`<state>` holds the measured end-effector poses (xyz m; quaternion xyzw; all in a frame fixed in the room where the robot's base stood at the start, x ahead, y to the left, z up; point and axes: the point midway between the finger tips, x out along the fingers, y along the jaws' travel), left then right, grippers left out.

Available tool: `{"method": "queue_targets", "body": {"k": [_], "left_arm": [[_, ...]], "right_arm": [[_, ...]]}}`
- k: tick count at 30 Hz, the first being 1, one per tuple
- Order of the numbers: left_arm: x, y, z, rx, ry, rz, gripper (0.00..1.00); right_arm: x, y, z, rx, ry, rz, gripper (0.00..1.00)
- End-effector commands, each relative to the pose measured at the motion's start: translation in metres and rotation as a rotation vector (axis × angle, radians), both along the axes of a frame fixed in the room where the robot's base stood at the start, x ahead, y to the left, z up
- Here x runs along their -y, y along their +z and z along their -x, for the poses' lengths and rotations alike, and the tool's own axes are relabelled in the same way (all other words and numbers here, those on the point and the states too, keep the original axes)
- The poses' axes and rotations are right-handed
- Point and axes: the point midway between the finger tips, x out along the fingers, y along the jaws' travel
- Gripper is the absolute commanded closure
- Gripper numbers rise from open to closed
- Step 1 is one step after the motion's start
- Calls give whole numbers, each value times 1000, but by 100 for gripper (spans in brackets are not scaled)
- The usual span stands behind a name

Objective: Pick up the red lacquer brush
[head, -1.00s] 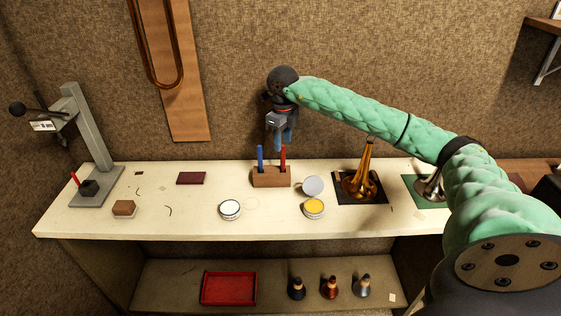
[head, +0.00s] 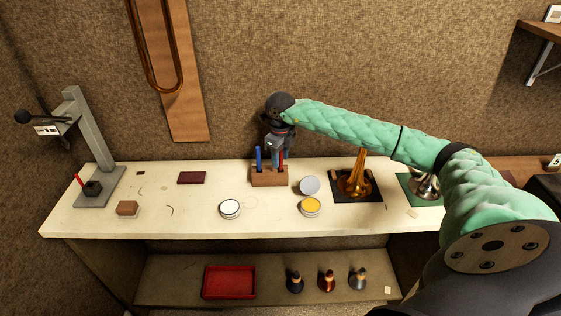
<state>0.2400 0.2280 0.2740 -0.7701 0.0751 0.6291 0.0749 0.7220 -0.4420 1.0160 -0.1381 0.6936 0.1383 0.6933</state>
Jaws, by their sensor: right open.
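The red brush (head: 282,161) stands upright in a wooden block (head: 269,178) at the back of the workbench, its red handle showing. A blue-handled brush (head: 258,158) stands beside it in the same block, to the left. My right gripper (head: 276,157) is open and points down just above the block, at the height of the handles. It partly hides the red handle's top. I cannot tell whether its fingers are around the red handle or behind it. My left gripper is out of view.
A white tin (head: 230,208) and an open yellow tin (head: 310,206) with its lid (head: 309,185) stand in front of the block. A brass horn bell (head: 354,184) stands to the right on a dark mat. A grey press stand (head: 94,140) is at far left.

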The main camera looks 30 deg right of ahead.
Motion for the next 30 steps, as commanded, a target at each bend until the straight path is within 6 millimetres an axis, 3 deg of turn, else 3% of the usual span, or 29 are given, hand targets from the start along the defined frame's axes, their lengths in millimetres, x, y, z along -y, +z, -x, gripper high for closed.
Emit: {"method": "queue_targets", "body": {"k": [8,14,27,30], "left_arm": [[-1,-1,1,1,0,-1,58],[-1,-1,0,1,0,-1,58],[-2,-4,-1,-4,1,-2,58],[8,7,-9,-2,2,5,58]], "right_arm": [[0,-2,0,0,0,0,60],[0,-2,0,0,0,0,99],[0,4,0,1,1,0,100],[0,13,-1,3,1,-1,100]]}}
